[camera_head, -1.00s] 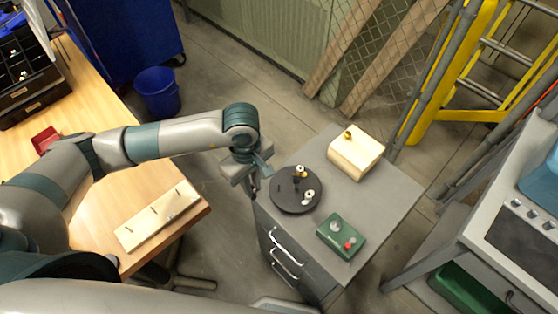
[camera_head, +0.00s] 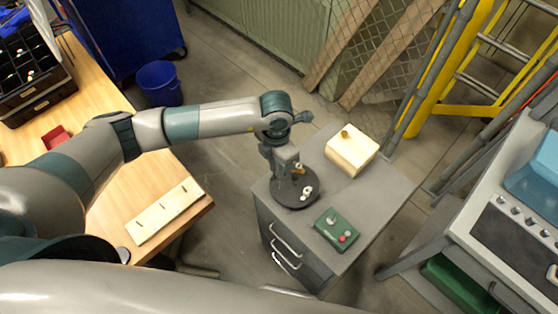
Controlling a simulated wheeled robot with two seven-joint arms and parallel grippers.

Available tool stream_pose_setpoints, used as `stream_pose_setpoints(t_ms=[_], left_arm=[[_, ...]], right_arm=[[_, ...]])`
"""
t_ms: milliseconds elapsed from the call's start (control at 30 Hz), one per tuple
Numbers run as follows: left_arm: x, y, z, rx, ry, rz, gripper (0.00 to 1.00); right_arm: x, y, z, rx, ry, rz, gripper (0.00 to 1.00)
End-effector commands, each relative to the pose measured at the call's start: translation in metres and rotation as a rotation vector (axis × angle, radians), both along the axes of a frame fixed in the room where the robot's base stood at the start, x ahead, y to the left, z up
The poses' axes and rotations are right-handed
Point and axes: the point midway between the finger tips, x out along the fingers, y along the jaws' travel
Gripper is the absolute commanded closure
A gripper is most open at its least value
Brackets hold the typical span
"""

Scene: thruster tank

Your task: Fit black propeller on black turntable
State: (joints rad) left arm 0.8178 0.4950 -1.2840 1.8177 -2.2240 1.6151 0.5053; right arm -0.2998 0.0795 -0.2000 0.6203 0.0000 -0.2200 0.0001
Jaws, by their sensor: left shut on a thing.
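The black turntable (camera_head: 296,202) is a round dark disc on the grey cabinet top. Several small white and brass-coloured pieces stand on it. My left gripper (camera_head: 285,178) points down over the back left part of the turntable and covers some of it. It is shut on a small dark thing, which I take to be the black propeller; it is mostly hidden by the gripper and blends with the disc. I cannot tell whether it touches the turntable. My right gripper is not in view.
A cream block (camera_head: 352,152) with a brass knob stands behind right of the turntable. A green control box (camera_head: 336,229) with a red button is in front right. The grey cabinet top (camera_head: 385,190) is clear at right. A wooden bench (camera_head: 95,200) holds a slotted board (camera_head: 165,212).

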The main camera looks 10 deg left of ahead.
Motion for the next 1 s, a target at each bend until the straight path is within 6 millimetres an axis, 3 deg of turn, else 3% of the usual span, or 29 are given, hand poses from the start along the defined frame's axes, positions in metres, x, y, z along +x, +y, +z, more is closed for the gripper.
stream_pose_setpoints(t_ms=[233,667,1000], left_arm=[[0.005,-0.005,0.003,0.002,-0.002,0.136,1.00],[0.005,-0.006,0.002,0.002,-0.002,0.145,1.00],[0.004,-0.005,-0.015,0.003,0.000,0.144,1.00]], right_arm=[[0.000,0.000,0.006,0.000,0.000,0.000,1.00],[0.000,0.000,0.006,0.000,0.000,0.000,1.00],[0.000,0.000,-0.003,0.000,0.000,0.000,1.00]])
